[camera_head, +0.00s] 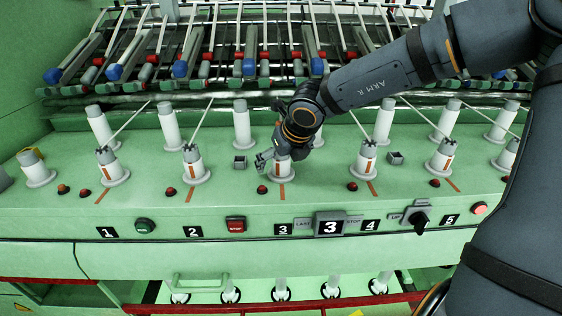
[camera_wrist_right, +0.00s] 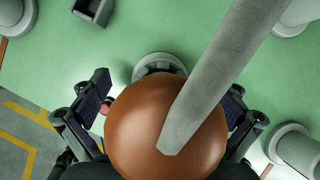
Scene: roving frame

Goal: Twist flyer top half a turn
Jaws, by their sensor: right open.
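The flyer at station 3 (camera_head: 285,174) is a pale conical piece with an orange stripe, upright on the green deck; the stripe lines up with an orange mark on the deck below it. My right gripper (camera_head: 272,158) is open at its top and hides its upper part. In the right wrist view, a rounded orange-brown top (camera_wrist_right: 165,125) lies between the two spread fingers of my right gripper (camera_wrist_right: 165,98). A grey bar (camera_wrist_right: 215,70) crosses over this top. I cannot tell whether the fingers touch it. My left gripper is out of view.
Similar flyers stand at station 2 (camera_head: 195,166) and station 4 (camera_head: 366,163). White bobbins (camera_head: 242,126) stand in a row behind. A display (camera_head: 329,225) reads 3 on the front panel. A red stop button (camera_head: 235,225) and a black knob (camera_head: 420,218) are also there.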

